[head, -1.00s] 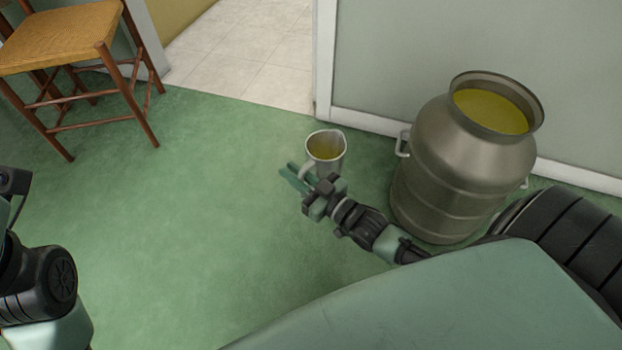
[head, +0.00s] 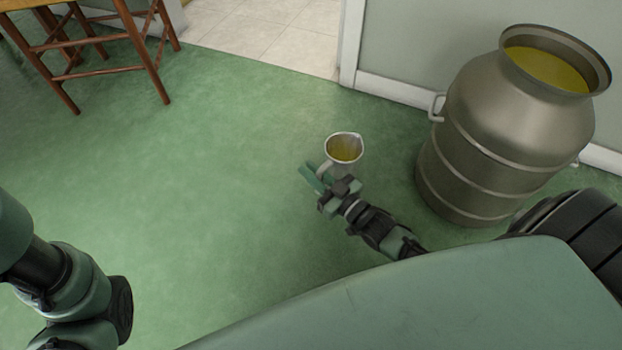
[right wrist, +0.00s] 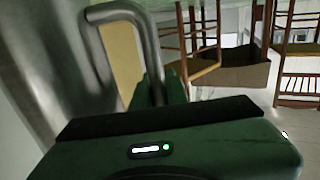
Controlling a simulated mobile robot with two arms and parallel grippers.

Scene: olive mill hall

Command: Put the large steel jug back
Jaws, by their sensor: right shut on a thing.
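The large steel jug (head: 343,150) has yellow-green liquid inside and looks roughly upright in the head view. My right gripper (head: 322,178) is shut on its handle, on the near side of the jug. In the right wrist view the bent handle tube (right wrist: 150,45) runs down between the green fingers (right wrist: 160,92), with the shiny jug body (right wrist: 65,50) to its left. The jug's base is hidden behind the gripper in the head view. My left arm shows at the lower left of the head view, but its gripper is out of the picture.
A big steel churn (head: 505,130) filled with yellow-green liquid stands on the floor to the right, by the wall. A wooden chair (head: 150,60) is at the upper left, beside a doorway with pale tiles (head: 265,30). The green floor (head: 190,170) between is clear.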

